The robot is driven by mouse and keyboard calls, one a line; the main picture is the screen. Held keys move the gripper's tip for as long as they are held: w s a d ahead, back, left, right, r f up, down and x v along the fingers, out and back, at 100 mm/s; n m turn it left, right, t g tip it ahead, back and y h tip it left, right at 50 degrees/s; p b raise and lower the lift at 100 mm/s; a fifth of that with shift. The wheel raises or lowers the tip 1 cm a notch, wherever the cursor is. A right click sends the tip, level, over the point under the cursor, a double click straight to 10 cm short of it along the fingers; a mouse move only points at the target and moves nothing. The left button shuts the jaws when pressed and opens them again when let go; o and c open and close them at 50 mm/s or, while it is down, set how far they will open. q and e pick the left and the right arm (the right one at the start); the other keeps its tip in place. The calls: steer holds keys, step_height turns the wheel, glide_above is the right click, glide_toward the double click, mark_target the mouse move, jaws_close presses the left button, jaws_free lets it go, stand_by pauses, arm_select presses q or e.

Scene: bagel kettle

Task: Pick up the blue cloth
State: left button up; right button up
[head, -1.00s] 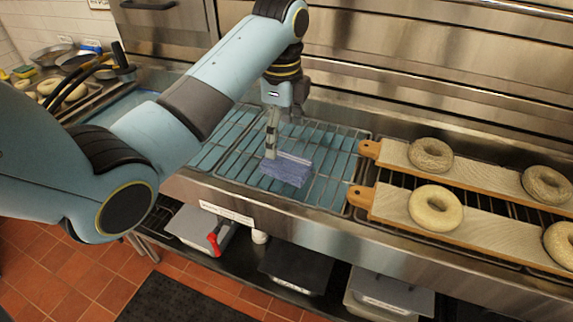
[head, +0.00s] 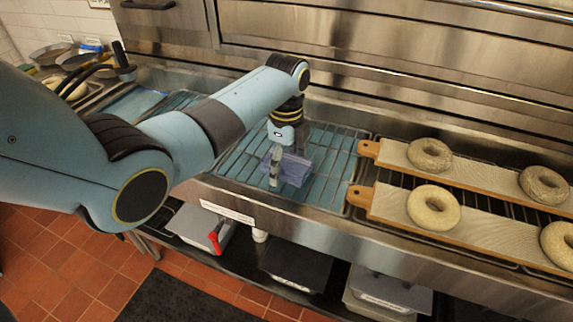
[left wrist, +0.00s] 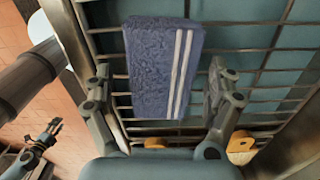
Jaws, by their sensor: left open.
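The blue cloth (head: 299,172), a folded block with white stripes, lies on the wire rack (head: 332,180) over the blue-lined counter. It also shows in the left wrist view (left wrist: 150,65). My left gripper (head: 275,182) points down at the cloth and hides part of it in the head view. In the left wrist view my left gripper (left wrist: 159,78) is open, with one finger on each side of the cloth and gaps between. A dark gripper, seemingly my right one (left wrist: 40,142), shows small at lower left of the wrist view; its jaws are unclear.
Two wooden boards (head: 474,234) with several bagels (head: 434,208) lie right of the cloth, handles toward it. A steel counter edge (head: 300,225) runs in front. Bowls and trays stand at the back left. Lidded bins (head: 296,265) sit below.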

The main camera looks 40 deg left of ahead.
mark_target(291, 163)
arm_select(q)
steer(key=c, duration=1.3)
arm_select(e)
steer(key=shift+a, duration=0.3)
arm_select(q)
steer(key=shift+o, duration=0.2)
steer(key=shift+r, duration=0.45)
steer(key=r, duration=0.2)
steer(key=d+r, duration=0.1)
steer(key=shift+w+r, duration=0.2)
steer(key=shift+r, duration=0.2)
steer(key=w+d+r+b, duration=0.2)
steer(key=d+r, duration=0.4)
steer(key=d, duration=0.4)
steer(key=shift+w+d+r, duration=0.15)
steer(key=shift+d+r, duration=0.05)
arm_select(e)
steer(key=shift+d+f, duration=0.25)
steer(key=shift+f, duration=1)
